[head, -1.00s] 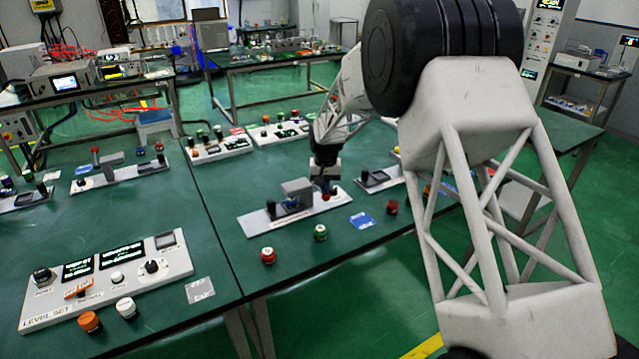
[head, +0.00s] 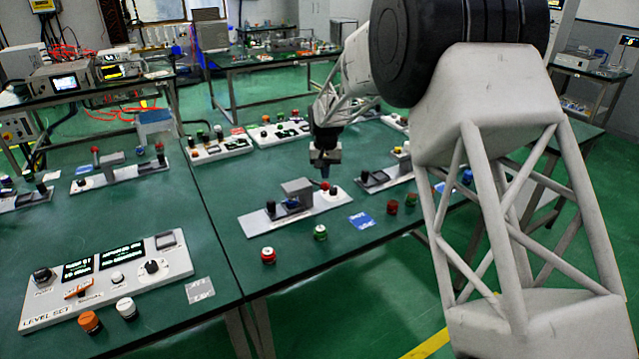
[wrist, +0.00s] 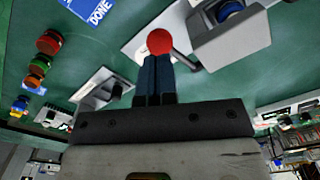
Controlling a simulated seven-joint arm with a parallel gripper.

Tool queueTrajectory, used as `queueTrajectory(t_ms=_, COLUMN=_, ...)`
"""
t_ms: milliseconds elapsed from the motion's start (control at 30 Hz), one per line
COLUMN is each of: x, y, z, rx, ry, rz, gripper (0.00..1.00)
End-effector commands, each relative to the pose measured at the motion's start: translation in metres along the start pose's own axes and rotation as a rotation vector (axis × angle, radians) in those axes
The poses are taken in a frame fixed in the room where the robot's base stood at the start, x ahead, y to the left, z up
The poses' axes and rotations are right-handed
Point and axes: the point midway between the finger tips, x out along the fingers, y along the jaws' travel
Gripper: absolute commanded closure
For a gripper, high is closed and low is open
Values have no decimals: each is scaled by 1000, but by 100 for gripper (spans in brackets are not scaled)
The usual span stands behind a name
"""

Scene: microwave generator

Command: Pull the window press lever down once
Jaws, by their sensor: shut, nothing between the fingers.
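The press is a pale base plate (head: 260,224) with a grey block (head: 297,187) on the right table. A red ball knob (head: 325,186) shows at the block's right, just under my gripper (head: 325,172). In the wrist view the red knob (wrist: 160,42) lies right at the tips of my gripper (wrist: 158,58), with a dark rod (wrist: 184,58) beside it. The grey block (wrist: 228,32) is to its right. My gripper's fingers are together and hold nothing. I cannot tell whether they touch the knob.
A blue card (head: 361,221) lies in front of the press; it reads DONE in the wrist view (wrist: 95,10). A red button (head: 268,255) and a green button (head: 320,232) stand near the table's front edge. Another control panel (head: 110,280) is on the left table.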

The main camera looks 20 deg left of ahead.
Motion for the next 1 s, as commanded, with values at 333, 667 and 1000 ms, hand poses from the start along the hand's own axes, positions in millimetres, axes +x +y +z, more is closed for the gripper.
queueTrajectory(t_ms=333, x=-21, y=0, z=0, rx=0, ry=2, rz=0, gripper=100)
queueTrajectory(t_ms=667, x=-38, y=0, z=0, rx=0, ry=1, rz=0, gripper=100)
queueTrajectory(t_ms=1000, x=-41, y=0, z=0, rx=0, ry=0, rz=0, gripper=100)
